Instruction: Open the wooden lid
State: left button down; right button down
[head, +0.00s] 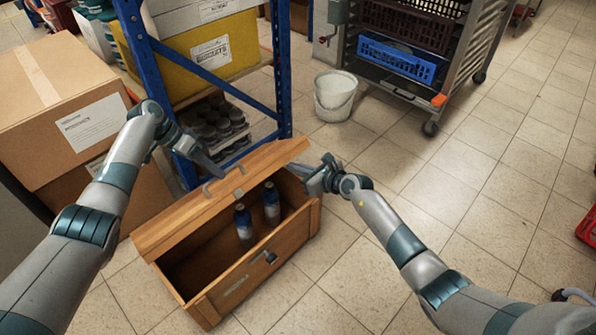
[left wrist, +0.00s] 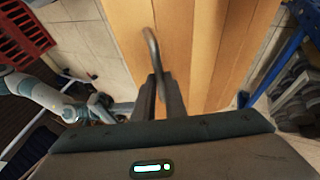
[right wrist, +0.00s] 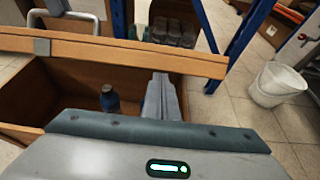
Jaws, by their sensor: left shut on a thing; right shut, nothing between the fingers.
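The wooden lid (head: 180,212) of a wooden chest (head: 236,285) is raised and tilted up, leaving the chest open at the front. A curved metal handle (left wrist: 152,45) stands out from the lid in the left wrist view. My left gripper (left wrist: 160,88) is shut on this handle. In the head view my left gripper (head: 212,172) is behind the raised lid. My right gripper (head: 304,170) is shut and empty by the lid's right end. In the right wrist view its closed fingers (right wrist: 162,90) show in front of the lid's edge (right wrist: 110,50).
Two blue bottles (head: 243,222) (head: 271,203) stand inside the chest. A blue-framed rack (head: 285,70) with dark jars (head: 215,120) is behind it. Cardboard boxes (head: 50,100) are at left.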

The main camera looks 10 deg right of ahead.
pick_arm(q)
jog(key=shift+s+a+f, duration=0.1)
jog(key=shift+s+f, duration=0.05)
jog(key=shift+f, duration=0.3)
jog(key=shift+s+a+f, duration=0.1)
jog(key=shift+s+f, duration=0.05)
jog(key=shift+f, duration=0.25)
pick_arm(e)
jog(key=shift+w+a+r, duration=0.2)
jog(key=shift+w+r, duration=0.15)
jog(key=shift+r, duration=0.15)
pick_arm(q)
jog(key=c, duration=2)
grip_release()
jog(key=shift+o, duration=0.9)
jog(key=shift+w+f, duration=0.15)
jog(key=shift+w, duration=0.05)
jog(key=shift+d+r, duration=0.15)
jog(key=shift+r, duration=0.1)
pick_arm(e)
jog(key=shift+f, duration=0.35)
pick_arm(q)
jog(key=shift+w+a+r, duration=0.1)
jog(key=shift+a+r, duration=0.1)
jog(key=shift+r, duration=0.2)
jog(key=v, duration=1.1)
pick_arm(e)
jog(key=shift+s+d+f, duration=0.1)
jog(key=shift+f, duration=0.05)
